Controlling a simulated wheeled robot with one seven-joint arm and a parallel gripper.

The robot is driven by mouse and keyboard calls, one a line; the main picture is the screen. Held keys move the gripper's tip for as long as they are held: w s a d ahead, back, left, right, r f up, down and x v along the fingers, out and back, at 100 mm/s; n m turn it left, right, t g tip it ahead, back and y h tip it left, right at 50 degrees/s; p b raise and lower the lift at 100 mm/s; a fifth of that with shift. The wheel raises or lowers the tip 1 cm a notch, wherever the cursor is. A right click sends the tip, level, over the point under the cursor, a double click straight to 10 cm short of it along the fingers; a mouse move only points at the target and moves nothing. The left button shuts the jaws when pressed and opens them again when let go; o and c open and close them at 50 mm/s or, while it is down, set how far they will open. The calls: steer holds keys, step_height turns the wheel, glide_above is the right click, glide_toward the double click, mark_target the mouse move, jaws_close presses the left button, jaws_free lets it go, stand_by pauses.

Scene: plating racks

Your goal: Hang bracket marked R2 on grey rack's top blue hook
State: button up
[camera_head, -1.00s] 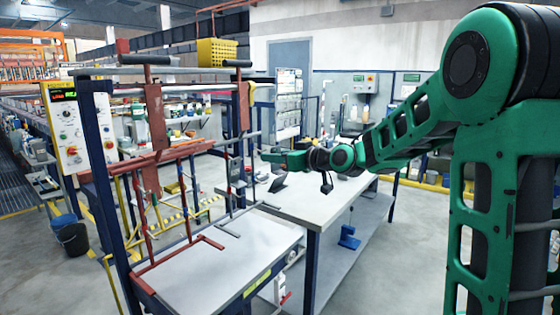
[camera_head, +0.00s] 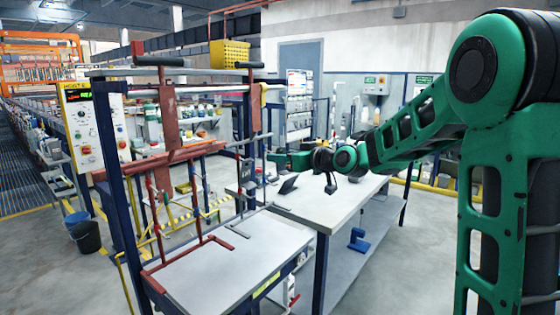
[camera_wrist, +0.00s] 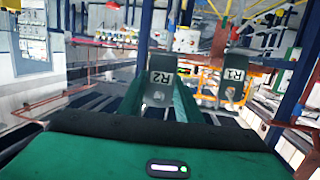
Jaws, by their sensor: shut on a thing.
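The bracket marked R2 (camera_wrist: 160,80) is dark grey with a pale label that reads upside down in the wrist view. My gripper (camera_wrist: 160,101) is shut on it between its green fingers. In the head view my gripper (camera_head: 271,158) is just right of the grey rack (camera_head: 234,231), above the white table. A similar bracket marked R1 (camera_wrist: 233,76) is to the right of R2 in the wrist view, apart from my gripper. In the head view a dark bracket (camera_head: 248,171) is at the grey rack. I cannot make out the top blue hook, or whether R2 touches the rack.
A red rack (camera_head: 162,165) hangs left of the grey rack from the same frame. A dark bracket-like thing (camera_head: 288,186) is on the white table (camera_head: 325,208). A blue object (camera_head: 356,239) is on the lower shelf. Buckets (camera_head: 85,236) stand on the floor at left.

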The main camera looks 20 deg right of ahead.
steer(key=shift+x, duration=0.85)
stand_by(0.4)
steer(key=shift+w+a+f, duration=0.5)
steer(key=shift+w+a, duration=0.05)
steer(key=shift+a, duration=0.05)
stand_by(0.8)
stand_by(0.3)
steer(key=o, duration=1.3)
steer(key=shift+c, duration=0.2)
